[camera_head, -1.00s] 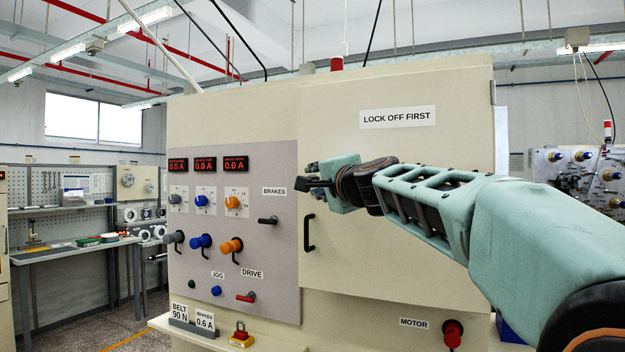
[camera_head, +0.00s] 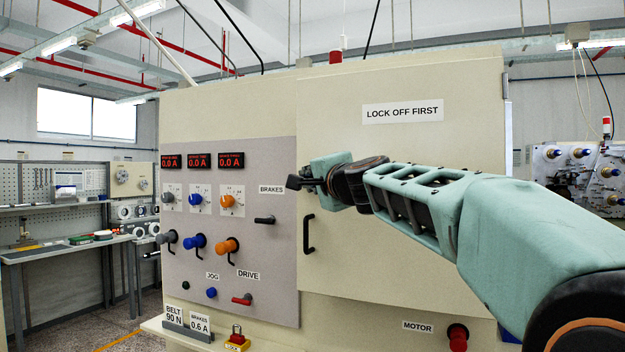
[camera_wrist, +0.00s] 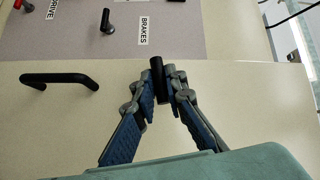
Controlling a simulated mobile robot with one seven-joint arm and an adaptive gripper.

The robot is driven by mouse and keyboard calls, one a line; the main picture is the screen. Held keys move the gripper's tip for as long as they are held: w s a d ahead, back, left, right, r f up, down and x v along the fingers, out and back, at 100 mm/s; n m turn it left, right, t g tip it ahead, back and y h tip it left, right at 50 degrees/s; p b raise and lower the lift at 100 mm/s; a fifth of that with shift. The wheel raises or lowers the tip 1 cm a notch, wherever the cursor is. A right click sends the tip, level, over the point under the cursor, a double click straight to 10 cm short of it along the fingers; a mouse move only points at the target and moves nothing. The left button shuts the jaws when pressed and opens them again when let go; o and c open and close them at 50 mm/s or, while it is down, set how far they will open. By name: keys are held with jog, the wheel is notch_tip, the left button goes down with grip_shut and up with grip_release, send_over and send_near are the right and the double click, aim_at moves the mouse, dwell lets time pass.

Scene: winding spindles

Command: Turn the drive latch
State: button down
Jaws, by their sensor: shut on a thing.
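My gripper (camera_head: 305,183) is in front of the cabinet door, above and right of the panel's latches. Its fingers are shut on a short black bar (camera_wrist: 157,80), which sits between the fingertips in the wrist view and points left in the head view. A red latch handle (camera_head: 242,299) lies below the DRIVE label (camera_head: 248,275), low on the grey panel (camera_head: 280,250) and apart from my gripper. A black latch handle (camera_head: 264,220) is below the BRAKES label (camera_head: 271,189); it also shows in the wrist view (camera_wrist: 106,20).
A black door handle (camera_head: 308,234) stands out below my gripper. Several knobs with levers, such as the orange one (camera_head: 227,246), project from the panel. A ledge (camera_head: 180,335) with signs and a red padlock (camera_head: 237,334) juts out beneath. A workbench (camera_head: 70,250) stands at left.

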jog(key=shift+r+p, duration=0.2)
jog(key=shift+p, duration=0.45)
jog(key=n+g+h+p, duration=0.1)
jog(key=n+p, duration=0.1)
jog(key=p, duration=0.3)
jog(key=n+g+h+p, duration=0.2)
jog(key=p, duration=0.3)
jog(key=n+g+h+p, duration=0.1)
jog(key=g+h+p, duration=0.1)
jog(key=p, duration=0.3)
jog(key=shift+w+a+r+n+p, duration=0.2)
jog(key=shift+r+n+p, duration=0.1)
jog(key=shift+n, duration=0.1)
jog(key=n+g+h, duration=0.2)
jog(key=h, duration=0.1)
jog(key=shift+a+h, duration=0.15)
jog(key=shift+h, duration=0.25)
jog(key=shift+n, duration=0.3)
jog(key=c, duration=2)
grip_release()
jog(key=shift+o, duration=0.2)
